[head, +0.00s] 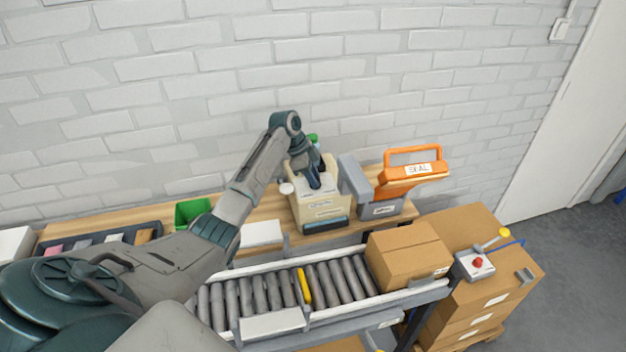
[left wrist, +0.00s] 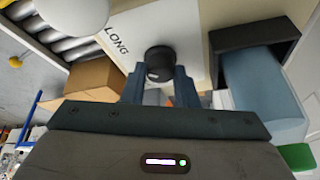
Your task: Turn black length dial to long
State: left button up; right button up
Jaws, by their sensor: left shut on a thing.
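A beige machine (head: 322,210) with a white top panel stands on the wooden bench by the wall. My left gripper (head: 315,184) points down onto that panel and hides the dial in the head view. In the left wrist view, the black length dial (left wrist: 159,62) sits between the two fingertips of my left gripper (left wrist: 160,80), which is shut on it. The word LONG (left wrist: 117,38) is printed on the white panel to the left of the dial. I cannot tell the dial's pointer direction. My right gripper is in neither view.
A grey unit (head: 382,208) and an orange SEAL device (head: 412,174) stand right of the machine. A roller conveyor (head: 240,302) runs in front, with a cardboard box (head: 408,254) at its right end. A green bin (head: 192,212) stands to the left.

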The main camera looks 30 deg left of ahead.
pick_arm(q)
jog(key=shift+m+b, duration=0.3)
jog(key=shift+m, duration=0.2)
jog(key=shift+w+r, duration=0.1)
jog(key=o, duration=1)
jog(key=b+v, duration=0.4)
jog(key=v, duration=0.6)
jog(key=shift+a+r, duration=0.2)
jog(key=shift+r, duration=0.15)
jog(key=shift+f, duration=0.1)
